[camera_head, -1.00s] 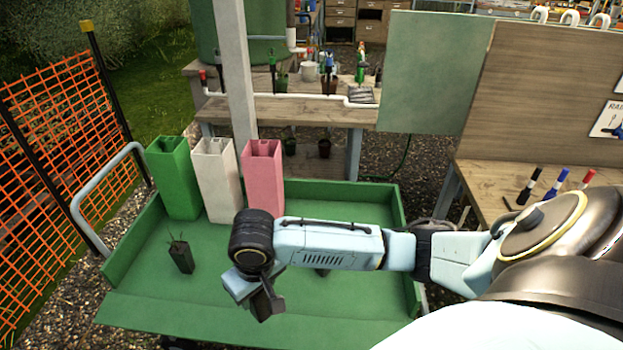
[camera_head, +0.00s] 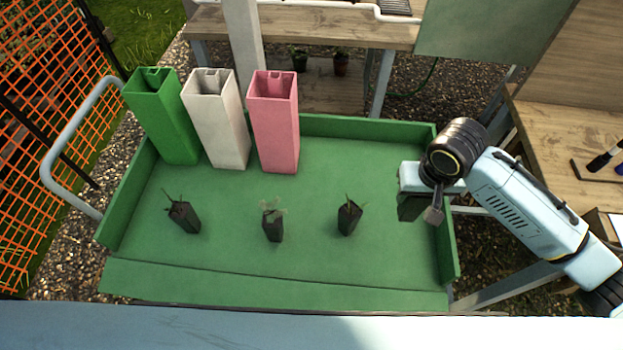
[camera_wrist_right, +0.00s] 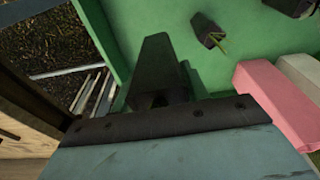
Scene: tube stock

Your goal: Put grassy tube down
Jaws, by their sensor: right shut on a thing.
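In the right wrist view this dark tube (camera_wrist_right: 160,72) stretches away from the gripper over the green surface. Three black tubes with small plants stand on the cart, apart from the gripper: one at left (camera_head: 185,217), one with pale leaves in the middle (camera_head: 272,226), and one with thin leaves at right (camera_head: 348,218). My left gripper is not in view.
The green cart (camera_head: 230,270) has low walls. A green bin (camera_head: 168,120), a white bin (camera_head: 220,125) and a pink bin (camera_head: 275,130) stand along its back left. The cart's floor is clear right of the pink bin. A wooden bench (camera_head: 565,135) stands at right.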

